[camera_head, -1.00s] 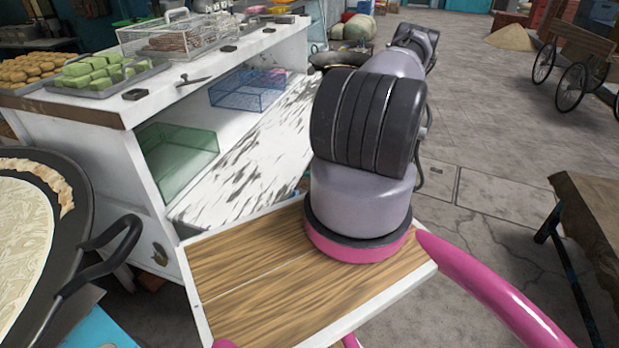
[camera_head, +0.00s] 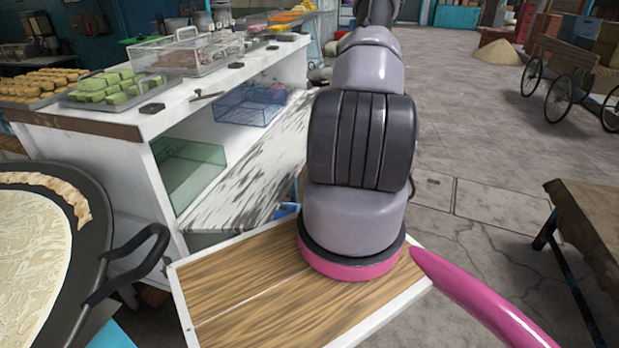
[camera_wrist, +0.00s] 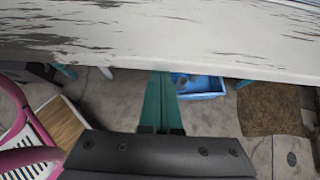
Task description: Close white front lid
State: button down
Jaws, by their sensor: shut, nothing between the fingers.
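The white front lid (camera_head: 258,165) is a white panel with dark peeled streaks on the front of the white cabinet (camera_head: 118,165). In the head view it slants outward, leaving the shelf opening above it uncovered. In the wrist view the lid (camera_wrist: 165,45) crosses the top of the picture. My gripper (camera_wrist: 161,78) shows there as shut teal fingers with nothing between them. Their tips reach the lid's near edge; I cannot tell if they touch. In the head view my arm hides the gripper.
A green basket (camera_head: 188,170) and a blue basket (camera_head: 248,106) stand inside the cabinet. Trays of food sit on top. A large round pan (camera_head: 95,235) is at left. A wooden table (camera_head: 590,220) stands at right. A blue bin (camera_wrist: 200,86) is on the floor beneath the lid.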

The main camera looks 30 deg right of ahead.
jog(key=w+a+r, duration=0.1)
jog(key=r, duration=0.1)
jog(key=w+a+r+g+h, duration=0.1)
jog(key=r, duration=0.2)
jog(key=w+a+r+g+h, duration=0.1)
jog(key=r, duration=0.2)
jog(key=shift+w+r, duration=0.15)
jog(key=w+a+r+g+h, duration=0.3)
jog(key=w+a+r+g, duration=0.1)
jog(key=w+a+r, duration=1)
jog(key=shift+w, duration=1.25)
jog(key=shift+d, duration=0.1)
